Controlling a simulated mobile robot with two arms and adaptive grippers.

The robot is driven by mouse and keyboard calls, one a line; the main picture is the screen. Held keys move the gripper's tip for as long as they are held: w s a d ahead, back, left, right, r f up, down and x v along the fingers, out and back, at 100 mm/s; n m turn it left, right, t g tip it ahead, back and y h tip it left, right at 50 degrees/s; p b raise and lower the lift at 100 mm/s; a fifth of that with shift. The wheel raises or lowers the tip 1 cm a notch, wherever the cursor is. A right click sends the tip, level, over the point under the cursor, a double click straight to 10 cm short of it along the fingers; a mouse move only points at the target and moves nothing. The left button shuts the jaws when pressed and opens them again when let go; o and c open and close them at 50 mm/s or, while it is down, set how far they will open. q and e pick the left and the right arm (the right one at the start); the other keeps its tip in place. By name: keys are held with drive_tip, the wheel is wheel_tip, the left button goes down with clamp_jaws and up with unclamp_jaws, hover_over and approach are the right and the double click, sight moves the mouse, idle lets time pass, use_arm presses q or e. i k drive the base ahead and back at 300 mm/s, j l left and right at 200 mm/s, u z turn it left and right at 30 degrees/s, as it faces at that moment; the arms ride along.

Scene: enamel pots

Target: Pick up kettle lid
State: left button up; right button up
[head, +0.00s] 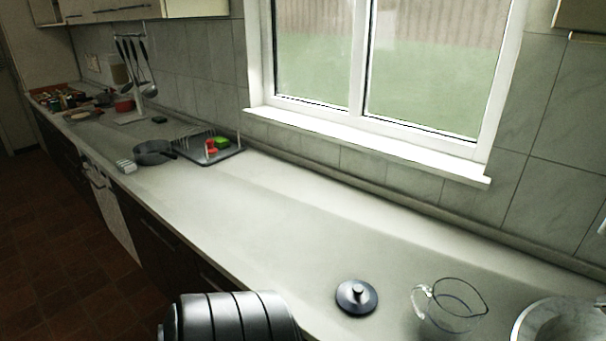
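A dark round lid with a knob on top (356,297) lies flat on the light countertop (270,230), near its front edge at the lower middle of the head view. It looks like the kettle lid. No kettle is clearly visible. A dark, ribbed, rounded part, seemingly of my own body, shows at the bottom edge, left of the lid. Neither my left nor my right gripper can be made out. Nothing is seen touching the lid.
A glass jug (449,308) stands close to the right of the lid, with a metal bowl or sink (560,322) at the right corner. The counter's middle is clear. Farther left are a dark pan (153,153), a dish rack (208,148) and hanging utensils (136,65).

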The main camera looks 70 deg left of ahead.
sight(357, 297)
drive_tip(key=u, duration=0.4)
drive_tip(key=k+j+u, duration=0.1)
drive_tip(key=u, duration=0.25)
drive_tip(key=j+u, duration=0.15)
drive_tip(key=u, duration=0.25)
drive_tip(key=j+u, duration=0.1)
drive_tip(key=u, duration=0.25)
drive_tip(key=l+z, duration=0.15)
drive_tip(key=z, duration=0.3)
